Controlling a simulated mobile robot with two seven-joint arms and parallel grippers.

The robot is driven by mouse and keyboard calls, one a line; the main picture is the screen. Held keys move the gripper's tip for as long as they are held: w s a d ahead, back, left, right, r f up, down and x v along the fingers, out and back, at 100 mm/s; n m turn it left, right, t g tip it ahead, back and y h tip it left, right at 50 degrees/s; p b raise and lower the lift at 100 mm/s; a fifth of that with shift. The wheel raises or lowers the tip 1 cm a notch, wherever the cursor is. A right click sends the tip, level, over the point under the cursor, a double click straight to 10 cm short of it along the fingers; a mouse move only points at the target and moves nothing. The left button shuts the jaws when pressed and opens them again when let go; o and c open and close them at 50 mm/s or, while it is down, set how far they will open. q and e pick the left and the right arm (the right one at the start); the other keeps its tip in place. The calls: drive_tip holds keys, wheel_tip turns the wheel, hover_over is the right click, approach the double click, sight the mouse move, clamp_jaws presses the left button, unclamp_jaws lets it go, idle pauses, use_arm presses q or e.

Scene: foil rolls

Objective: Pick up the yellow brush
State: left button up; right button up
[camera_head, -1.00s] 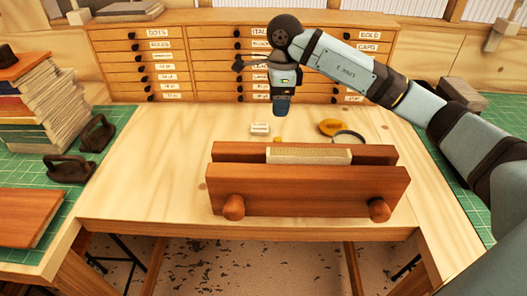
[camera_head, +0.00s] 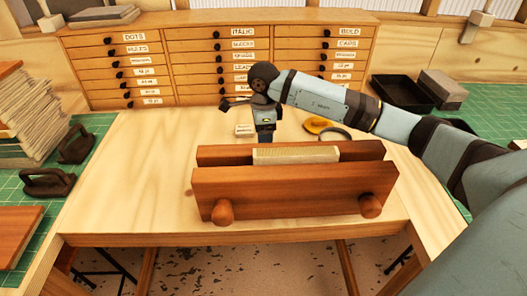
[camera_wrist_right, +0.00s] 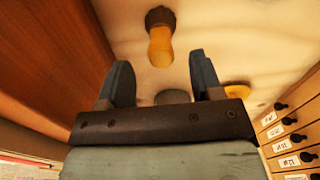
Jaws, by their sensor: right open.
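The yellow brush (camera_wrist_right: 160,47), a yellow-orange piece with a dark brown end, shows in the right wrist view on the pale tabletop, just beyond my fingertips and roughly in line with the gap between them. In the head view it is hidden behind my right gripper and the wooden press. My right gripper (camera_wrist_right: 163,75) is open and empty, with a dark finger on each side. In the head view my right gripper (camera_head: 265,136) points down behind the press. My left gripper is not in view.
The wooden press (camera_head: 290,192) with a pale block (camera_head: 296,155) stands in front of my gripper. A yellow oval piece (camera_head: 318,125), a magnifier (camera_head: 335,133) and a small white box (camera_head: 244,129) lie close by. A drawer cabinet (camera_head: 218,60) stands behind.

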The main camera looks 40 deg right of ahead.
drive_tip(key=shift+f, duration=1.5)
drive_tip(key=c, duration=1)
drive_tip(key=shift+r, duration=0.1)
wheel_tip(320, 180, up, 20)
drive_tip(key=b, duration=0.1)
